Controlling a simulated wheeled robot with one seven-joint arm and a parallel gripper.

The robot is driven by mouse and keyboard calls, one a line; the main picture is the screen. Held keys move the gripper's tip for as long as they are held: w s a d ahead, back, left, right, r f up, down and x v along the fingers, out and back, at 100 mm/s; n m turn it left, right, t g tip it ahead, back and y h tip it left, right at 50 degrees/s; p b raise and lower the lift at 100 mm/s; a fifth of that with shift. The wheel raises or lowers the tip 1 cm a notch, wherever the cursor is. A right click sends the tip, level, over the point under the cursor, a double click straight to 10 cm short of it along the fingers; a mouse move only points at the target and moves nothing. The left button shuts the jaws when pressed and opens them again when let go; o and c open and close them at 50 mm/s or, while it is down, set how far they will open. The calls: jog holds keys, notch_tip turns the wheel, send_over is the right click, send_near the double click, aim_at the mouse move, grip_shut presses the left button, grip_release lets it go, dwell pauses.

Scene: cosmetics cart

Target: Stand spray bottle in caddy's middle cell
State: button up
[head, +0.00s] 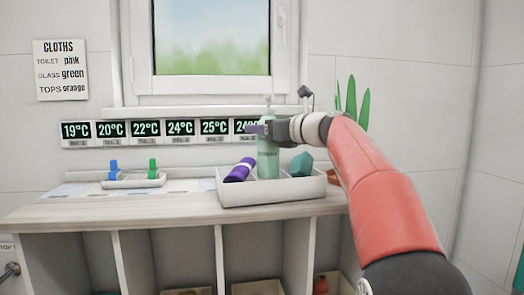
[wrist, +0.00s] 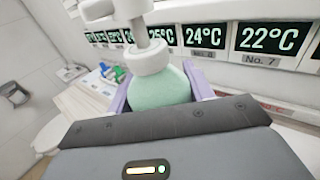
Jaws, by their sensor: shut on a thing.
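The spray bottle (head: 268,158) is pale green with a white top and stands upright. The white caddy (head: 275,191) is on the counter, with a purple rolled thing (head: 240,170) at its left and a teal block-like thing (head: 301,164) at its right. The bottle's lower end is between these two, at the caddy's middle; the front wall hides its base, so I cannot tell if it touches the floor. My gripper (head: 262,129) is shut around the bottle's upper body. In the wrist view, the bottle (wrist: 158,88) sits between the purple fingers.
A small white tray (head: 133,181) with a blue and a green item stands to the left on the counter (head: 150,208). A row of temperature displays (head: 150,131) lines the wall behind, below the window. A green plant (head: 352,100) stands at the right behind my arm.

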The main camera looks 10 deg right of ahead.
aim_at(264, 142)
jog(key=shift+f+b, duration=1.95)
jog(key=shift+b, duration=0.05)
jog(key=o, duration=1.3)
jog(key=shift+r, duration=0.1)
jog(key=shift+s+d, duration=0.1)
jog(key=shift+s, duration=0.1)
jog(key=v, duration=1.1)
jog(key=shift+s+d, duration=0.25)
